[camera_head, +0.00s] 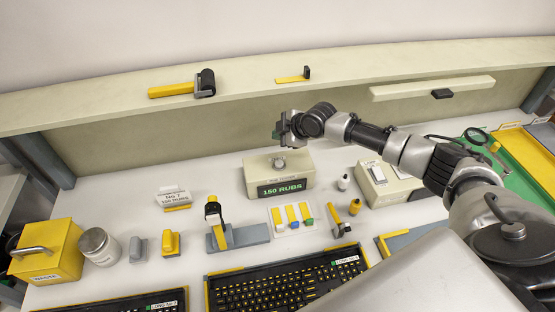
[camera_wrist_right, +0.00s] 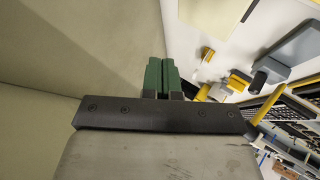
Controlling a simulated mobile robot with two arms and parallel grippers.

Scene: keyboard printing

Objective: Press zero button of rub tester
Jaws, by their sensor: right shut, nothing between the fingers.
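The rub tester (camera_head: 252,183) is a cream box with a dark display reading "150 RUBS", standing at the back middle of the bench. A round grey knob-like part (camera_head: 279,164) sits on its top. I cannot make out which part is the zero button. My right gripper (camera_head: 279,130) appears above the tester in the head view, apart from it. In the wrist view its green fingers (camera_wrist_right: 161,76) are shut together with nothing between them. The tester is not clearly recognisable in the wrist view. My left gripper is not in view.
A shelf (camera_head: 240,98) runs along the back above the bench, holding a roller (camera_head: 204,84).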

